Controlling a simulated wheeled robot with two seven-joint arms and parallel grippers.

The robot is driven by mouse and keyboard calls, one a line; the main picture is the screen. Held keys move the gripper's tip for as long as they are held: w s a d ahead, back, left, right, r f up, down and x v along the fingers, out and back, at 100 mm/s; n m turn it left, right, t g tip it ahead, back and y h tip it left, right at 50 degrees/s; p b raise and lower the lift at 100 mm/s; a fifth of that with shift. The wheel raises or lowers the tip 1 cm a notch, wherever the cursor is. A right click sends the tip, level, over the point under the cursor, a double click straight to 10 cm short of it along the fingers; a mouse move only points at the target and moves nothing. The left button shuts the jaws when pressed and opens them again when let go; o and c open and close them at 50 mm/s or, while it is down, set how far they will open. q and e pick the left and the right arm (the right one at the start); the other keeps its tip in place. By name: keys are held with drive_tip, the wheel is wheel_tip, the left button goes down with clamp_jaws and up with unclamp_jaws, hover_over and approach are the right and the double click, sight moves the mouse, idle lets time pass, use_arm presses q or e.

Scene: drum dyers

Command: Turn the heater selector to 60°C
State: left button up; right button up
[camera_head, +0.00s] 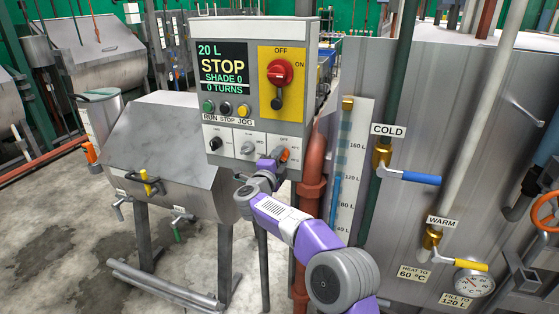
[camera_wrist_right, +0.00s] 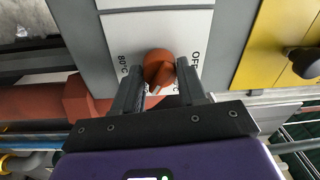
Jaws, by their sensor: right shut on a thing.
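The heater selector is an orange-red knob (camera_wrist_right: 158,67) on a white plate of the control panel (camera_head: 222,165). In the right wrist view the plate reads "80°C" at left and "OFF" at right; a "°C" label at the bottom is partly hidden. A white mark on the knob's lower side points down between my fingers, towards the hidden label. My right gripper (camera_wrist_right: 159,80) is shut on the knob, with a dark finger on each side. In the head view my right gripper (camera_head: 276,162) covers much of the knob. My left gripper is out of view.
The panel display (camera_head: 222,67) reads 20 L, STOP, SHADE 0, 0 TURNS. A red switch (camera_head: 280,72) sits on a yellow plate. A red-brown pipe (camera_head: 311,180) and level gauge (camera_head: 345,150) stand right of the panel. A sign (camera_head: 411,274) reads "HEAT TO 60°C".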

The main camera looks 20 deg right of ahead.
drive_tip(key=shift+f, duration=0.15)
drive_tip(key=o, duration=1)
drive_tip(key=shift+o, duration=0.2)
drive_tip(key=v, duration=0.7)
drive_tip(key=shift+s+a, duration=0.2)
drive_tip(key=shift+s, duration=0.1)
